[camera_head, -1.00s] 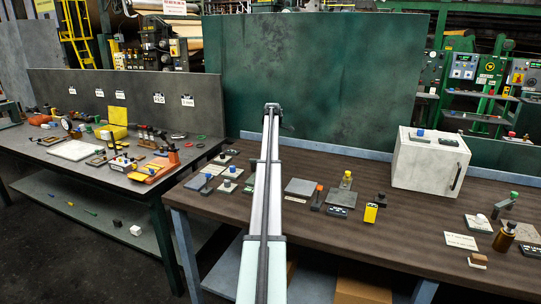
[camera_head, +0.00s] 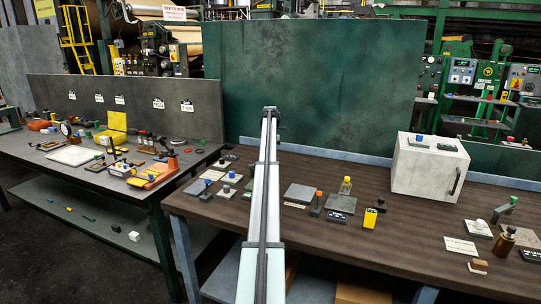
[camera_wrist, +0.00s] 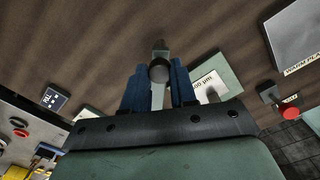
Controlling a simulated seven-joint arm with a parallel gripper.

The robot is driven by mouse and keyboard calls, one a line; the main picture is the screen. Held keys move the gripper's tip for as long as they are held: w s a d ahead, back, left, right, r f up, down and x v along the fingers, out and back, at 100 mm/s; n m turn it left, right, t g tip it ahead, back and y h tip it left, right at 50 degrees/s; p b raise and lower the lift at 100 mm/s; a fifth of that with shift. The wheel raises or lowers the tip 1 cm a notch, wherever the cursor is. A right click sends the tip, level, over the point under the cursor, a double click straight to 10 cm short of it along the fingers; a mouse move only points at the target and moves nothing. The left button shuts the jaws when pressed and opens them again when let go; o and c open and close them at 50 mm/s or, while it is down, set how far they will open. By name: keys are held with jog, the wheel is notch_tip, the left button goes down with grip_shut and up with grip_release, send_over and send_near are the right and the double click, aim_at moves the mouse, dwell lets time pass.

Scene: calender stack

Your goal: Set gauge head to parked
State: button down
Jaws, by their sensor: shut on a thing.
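In the wrist view, my gripper (camera_wrist: 158,68) has its two blue fingers closed on a small dark grey, round-ended piece (camera_wrist: 160,72). A grey-green end shows just beyond it, above the wooden bench top. I cannot tell for certain that this piece is the gauge head, and I see no readable "parked" mark. A green plate (camera_wrist: 228,72) with a white label and a silver post lies just right of the fingers. In the head view my arm reaches over the bench and hides what is behind it; the gripper's fingers do not show there.
The brown bench (camera_head: 400,225) carries a grey plate (camera_head: 300,193), a yellow block (camera_head: 370,217) and a white box (camera_head: 428,170). A red-tipped lever (camera_wrist: 288,113) is right of my gripper; a dark labelled block (camera_wrist: 54,98) is left.

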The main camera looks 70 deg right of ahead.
jog(key=shift+w+d, duration=0.1)
jog(key=c, duration=0.9)
grip_release()
notch_tip(320, 180, up, 14)
jog(key=shift+f, duration=0.1)
dwell(0.4)
